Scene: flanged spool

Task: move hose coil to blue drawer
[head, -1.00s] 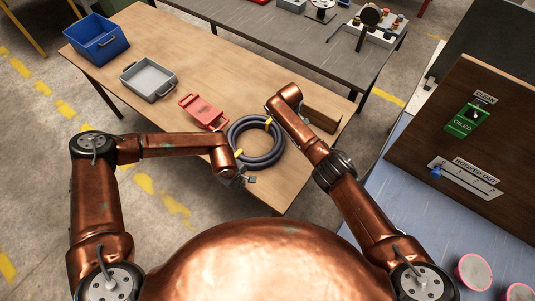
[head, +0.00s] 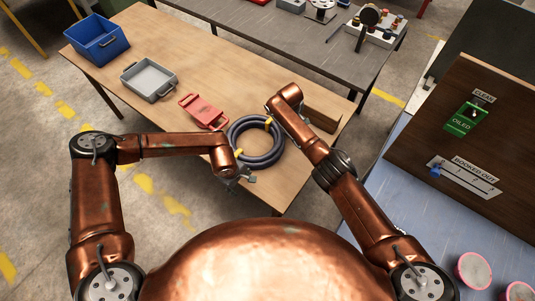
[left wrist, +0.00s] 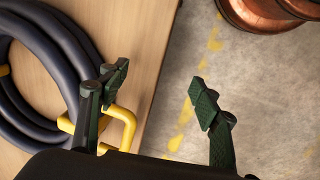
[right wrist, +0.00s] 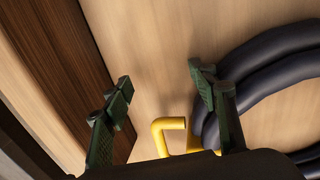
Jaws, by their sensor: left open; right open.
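The hose coil (head: 263,158), dark grey with yellow handles, lies flat on the wooden table near its front edge. The blue drawer (head: 97,42) is an open blue bin at the table's far left corner. My left gripper (head: 245,180) is open and empty beside the coil's near left side. In the left wrist view its fingers (left wrist: 160,88) are apart, with one beside a yellow handle (left wrist: 126,128). My right gripper is hidden behind its arm in the head view. In the right wrist view it is open (right wrist: 162,82), with the other yellow handle (right wrist: 168,124) showing between its fingers.
A brown wooden block (head: 322,121) is right of the coil. A dark table (head: 290,35) stands behind.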

